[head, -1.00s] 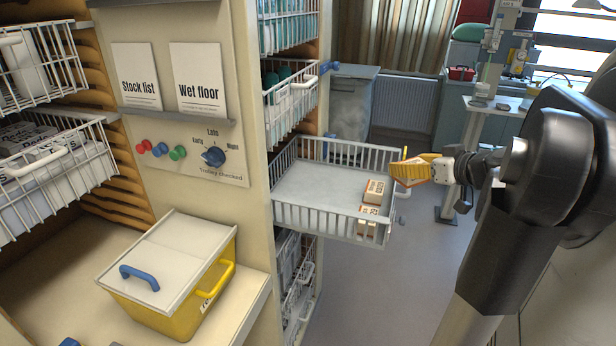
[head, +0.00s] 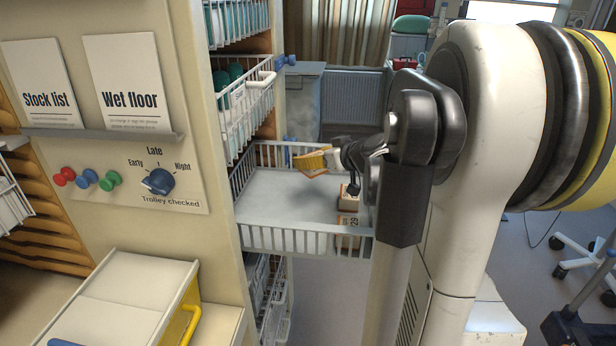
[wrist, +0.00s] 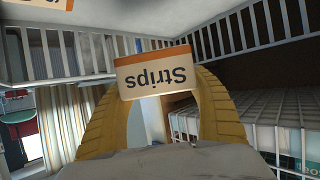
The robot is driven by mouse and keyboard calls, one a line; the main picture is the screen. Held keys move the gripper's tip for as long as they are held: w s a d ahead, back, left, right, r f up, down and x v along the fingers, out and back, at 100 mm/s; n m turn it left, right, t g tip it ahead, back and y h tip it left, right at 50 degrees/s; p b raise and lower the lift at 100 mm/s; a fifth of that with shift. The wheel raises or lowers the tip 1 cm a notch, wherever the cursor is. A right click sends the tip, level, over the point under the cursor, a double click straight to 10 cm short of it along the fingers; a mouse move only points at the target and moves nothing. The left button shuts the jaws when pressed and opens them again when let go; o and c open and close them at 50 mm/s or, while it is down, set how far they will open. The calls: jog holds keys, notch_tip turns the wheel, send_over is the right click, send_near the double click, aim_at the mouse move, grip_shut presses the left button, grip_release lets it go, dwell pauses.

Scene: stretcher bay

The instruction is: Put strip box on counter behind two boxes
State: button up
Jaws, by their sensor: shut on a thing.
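The strip box (wrist: 157,72), white with an orange edge, reads "Strips" upside down in the wrist view. My gripper (wrist: 157,90) has its yellow fingers on both sides of it and is shut on it. In the head view my gripper (head: 310,161) is over the far right part of the pulled-out wire basket (head: 262,240); the held box is hard to make out there. Two boxes, an upper one (head: 349,197) and a lower one (head: 347,230), lie at the basket's right side, partly hidden by my arm. The counter (head: 222,322) shows at the lower left.
A yellow bin with a white lid (head: 125,290) takes up much of the visible counter. More wire baskets (head: 245,110) hang above the pulled-out one. The basket's left floor (head: 275,195) is bare. A grey cabinet (head: 303,100) stands behind.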

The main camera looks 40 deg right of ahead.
jog(key=shift+w+a+f, duration=0.1)
jog(key=shift+w+f, duration=0.1)
jog(key=shift+w, duration=0.05)
jog(key=shift+f, duration=0.25)
jog(key=shift+f+b, duration=0.9)
jog(key=shift+f, duration=0.75)
jog(key=shift+f+b, duration=0.5)
jog(key=shift+f, duration=0.15)
jog(key=o, duration=1.2)
